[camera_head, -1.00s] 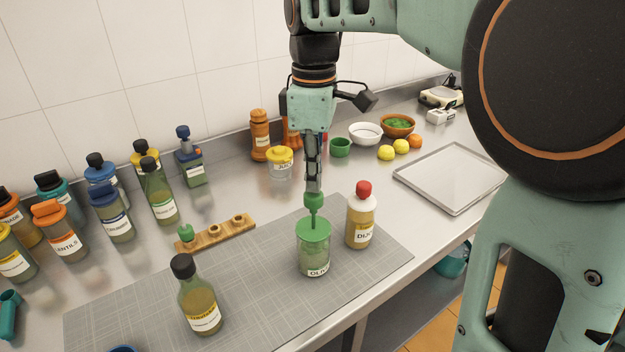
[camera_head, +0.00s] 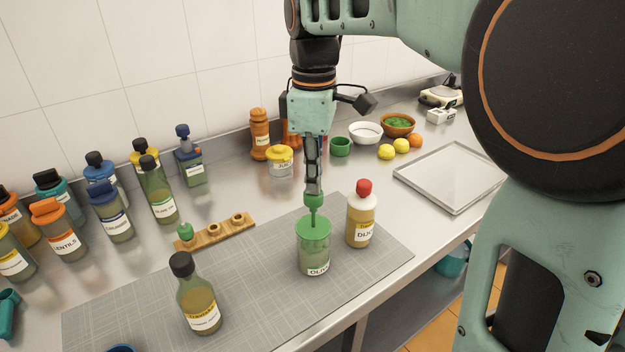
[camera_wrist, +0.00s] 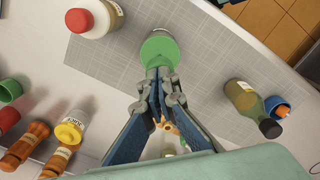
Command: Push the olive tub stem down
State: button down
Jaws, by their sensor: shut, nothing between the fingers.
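The olive tub (camera_head: 314,256) stands upright on the grey mat, a clear greenish jar with a green lid and a white label. Its green stem (camera_head: 313,208) rises from the lid and has a wider knob at the top. My gripper (camera_head: 313,188) points straight down over the stem, shut and empty, with its fingertips at the knob. Whether they touch it I cannot tell. In the wrist view the green lid (camera_wrist: 160,49) lies just beyond my fingertips (camera_wrist: 157,73), which hide part of it.
A red-capped bottle (camera_head: 360,220) stands close to the tub's right. A dark-capped bottle (camera_head: 198,300) is at the mat's front left. A metal tray (camera_head: 452,178) is at the right. The mat (camera_head: 255,290) is clear between tub and dark-capped bottle.

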aim_at(314, 199)
jog(key=shift+f+b, duration=1.15)
jog(key=shift+f, duration=1.05)
notch_tip(314, 199, up, 5)
jog(key=p, duration=0.5)
jog(key=shift+r, duration=0.2)
jog(key=shift+f, duration=0.1)
